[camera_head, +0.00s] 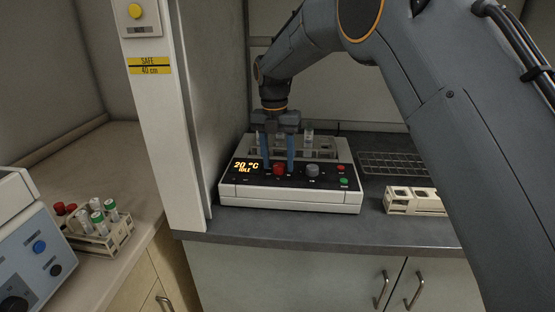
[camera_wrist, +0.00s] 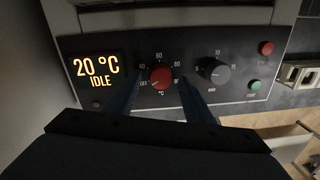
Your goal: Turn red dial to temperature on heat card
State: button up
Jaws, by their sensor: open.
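The white heater unit (camera_head: 290,200) stands on the dark bench top. Its red dial (camera_head: 279,169) is on the black front panel and also shows in the wrist view (camera_wrist: 161,76), with its pointer near OFF on a scale marked 40, 60 and 80. The display (camera_wrist: 97,73) reads 20 °C and IDLE. My gripper (camera_head: 278,165) is open over the panel, and its blue fingers lie left and right of the red dial in the wrist view (camera_wrist: 160,85). I cannot tell whether they touch the dial. I cannot make out a heat card in either view.
A grey dial (camera_wrist: 216,72), a red button (camera_wrist: 266,48) and a green button (camera_wrist: 255,85) are right of the red dial. Tubes stand in the unit behind the panel. A pale rack (camera_head: 398,203) and a wire rack (camera_head: 395,164) lie to the right. A white pillar (camera_head: 172,130) rises at left.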

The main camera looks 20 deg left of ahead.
jog(key=shift+f, duration=0.25)
jog(key=c, duration=1)
jog(key=shift+c, duration=0.2)
